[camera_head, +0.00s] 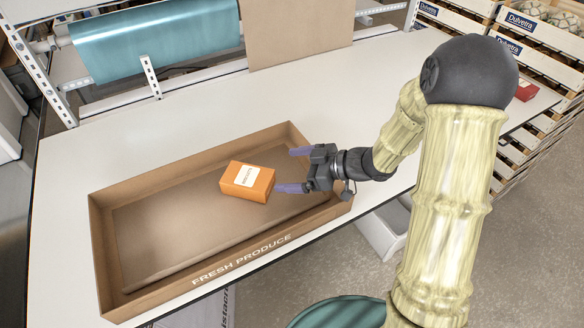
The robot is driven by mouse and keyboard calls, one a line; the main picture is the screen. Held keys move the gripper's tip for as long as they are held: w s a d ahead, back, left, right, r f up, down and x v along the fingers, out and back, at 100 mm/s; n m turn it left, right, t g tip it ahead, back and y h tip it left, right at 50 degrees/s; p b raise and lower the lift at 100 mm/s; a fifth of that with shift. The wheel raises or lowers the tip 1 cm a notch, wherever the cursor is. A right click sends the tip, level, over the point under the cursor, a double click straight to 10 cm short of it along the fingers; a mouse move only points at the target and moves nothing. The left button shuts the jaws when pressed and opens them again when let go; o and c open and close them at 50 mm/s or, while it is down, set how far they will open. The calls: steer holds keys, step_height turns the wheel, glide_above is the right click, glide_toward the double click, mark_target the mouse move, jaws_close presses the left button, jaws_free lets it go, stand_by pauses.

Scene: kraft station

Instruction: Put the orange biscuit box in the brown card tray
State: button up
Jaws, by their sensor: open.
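The orange biscuit box (236,186) has a white label and lies inside the brown card tray (107,247), right of the tray's middle. The tray has "FRESH PRODUCE" on its front wall and stands on the white table. My gripper (291,170) is over the right part of the tray, just right of the box. Its two purple fingers are spread wide and point left. Nothing is between them. The near fingertip is close to the box's right side; I cannot tell whether it touches.
A teal roll (156,40) on a metal rack and an upright brown board (296,32) stand at the back of the white table (190,118). A red item (526,91) lies at the far right, near crates (522,40). The table behind the tray is clear.

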steer(key=shift+w, duration=0.1)
stand_by(0.3)
steer(key=w+d+m+t+h, duration=0.2)
steer(key=d+m+t+h, duration=0.3)
steer(key=d+m+h, duration=0.55)
steer(key=s+d+m+g+h, duration=0.1)
steer(key=s+d+m+g, duration=0.1)
steer(key=s, duration=0.5)
steer(key=s+d+m+g+h, duration=0.1)
steer(key=s+d+m+g, duration=0.2)
steer(key=s, duration=0.5)
steer(key=shift+s+d+r+g, duration=0.2)
steer(key=shift+d+g, duration=0.1)
steer(key=shift+d, duration=0.5)
steer(key=shift+w+h, duration=0.1)
steer(key=shift+h, duration=0.15)
